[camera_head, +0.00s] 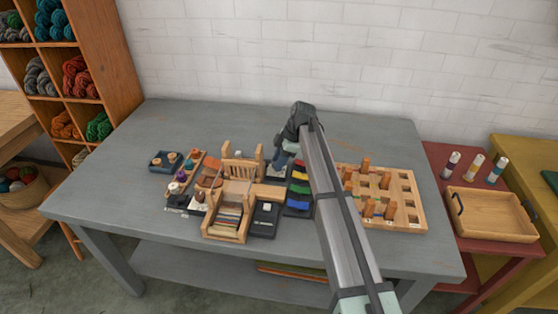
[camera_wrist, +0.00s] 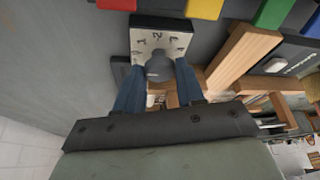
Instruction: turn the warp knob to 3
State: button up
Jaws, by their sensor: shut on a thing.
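The warp knob (camera_wrist: 159,66) is a dark grey round knob on a white dial plate (camera_wrist: 158,36) with small dark numerals. The numerals look upside down or tilted in the wrist view, and I cannot tell which one the knob points to. My gripper (camera_wrist: 160,75) has its two blue fingers on either side of the knob, shut on it. In the head view my gripper (camera_head: 283,158) reaches down behind the loom; the plate's pale edge (camera_head: 276,171) shows below it, and the knob is hidden there.
The wooden loom (camera_head: 240,180) stands beside the dial. Coloured blocks (camera_head: 299,188) in a dark rack lie close to my arm. A wooden peg board (camera_head: 405,190) is to the right, and small knob panels (camera_head: 165,161) are to the left. The table's left side (camera_head: 100,180) is clear.

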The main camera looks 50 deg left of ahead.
jog(key=m, duration=0.1)
jog(key=m+y, duration=0.1)
jog(key=m, duration=0.2)
jog(key=shift+s+d+t, duration=0.2)
jog(key=shift+d+t, duration=0.05)
jog(key=shift+t, duration=0.15)
jog(key=m, duration=0.2)
jog(key=m+t+y, duration=0.1)
jog(key=m, duration=0.1)
jog(key=shift+s+t, duration=0.15)
jog(key=shift+t, duration=0.15)
jog(key=m+t, duration=0.1)
jog(key=m, duration=0.4)
jog(key=shift+s+t, duration=0.15)
jog(key=shift+t, duration=0.25)
jog(key=shift+m+t, duration=0.6)
jog(key=shift+m, duration=1.3)
jog(key=o, duration=1)
